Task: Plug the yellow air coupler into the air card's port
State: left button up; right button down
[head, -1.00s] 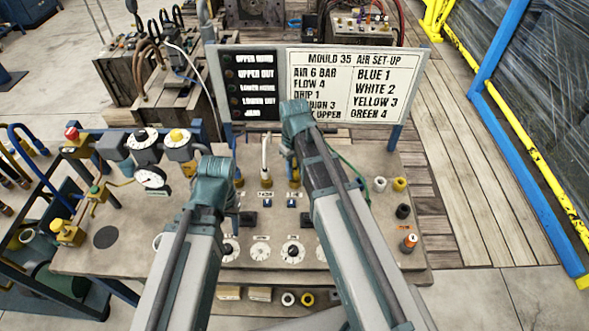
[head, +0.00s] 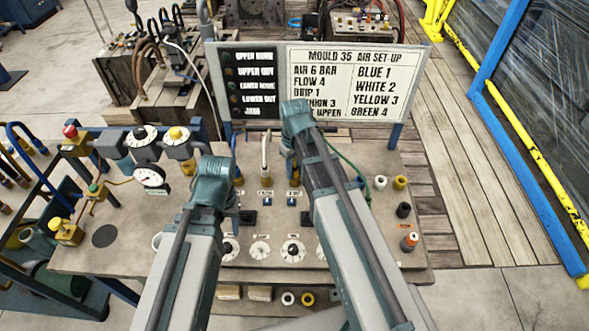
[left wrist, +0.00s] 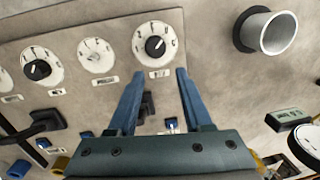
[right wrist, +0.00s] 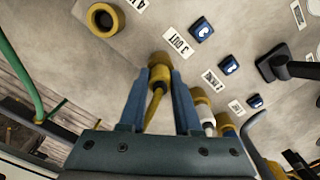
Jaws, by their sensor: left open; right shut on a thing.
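The yellow air coupler (right wrist: 158,76), with a yellow hose, is between the fingers of my right gripper (right wrist: 160,82), which is shut on it. In the right wrist view its tip is at the panel beside the "3 OUT" label (right wrist: 181,40); whether it is fully seated cannot be told. In the head view my right arm mostly hides it. The air card (head: 342,84) reads "YELLOW 3". My left gripper (left wrist: 156,78) is open and empty above the bench panel, near a dial (left wrist: 155,43).
A white-hosed coupler (right wrist: 206,116) stands at the neighbouring port. An open brass-ringed port (right wrist: 103,19) is on the other side. A green hose (right wrist: 22,75) runs close by. Regulators and a gauge (head: 150,177) stand on the bench's left. Small round fittings (head: 400,183) stand at right.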

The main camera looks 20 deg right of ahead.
aim_at(294, 168)
jog(key=shift+c, duration=0.7)
grip_release()
pick_arm(q)
jog(key=shift+r, duration=0.15)
pick_arm(e)
jog(key=shift+r, duration=0.2)
notch_tip(294, 168, up, 7)
jog(key=p, duration=0.7)
jog(key=shift+r+p, duration=0.15)
jog(key=shift+p, duration=0.2)
pick_arm(q)
notch_tip(294, 168, up, 7)
jog(key=shift+r, duration=0.15)
pick_arm(e)
jog(key=shift+s+a, duration=0.15)
pick_arm(q)
notch_tip(294, 168, down, 3)
jog(key=b, duration=0.2)
jog(key=shift+r+b, duration=0.15)
jog(key=shift+b, duration=0.2)
pick_arm(e)
jog(key=s+a+f+h, duration=0.1)
jog(key=s+a+f, duration=0.1)
jog(key=s+a, duration=0.8)
jog(key=s, duration=0.4)
jog(key=shift+f+m, duration=0.3)
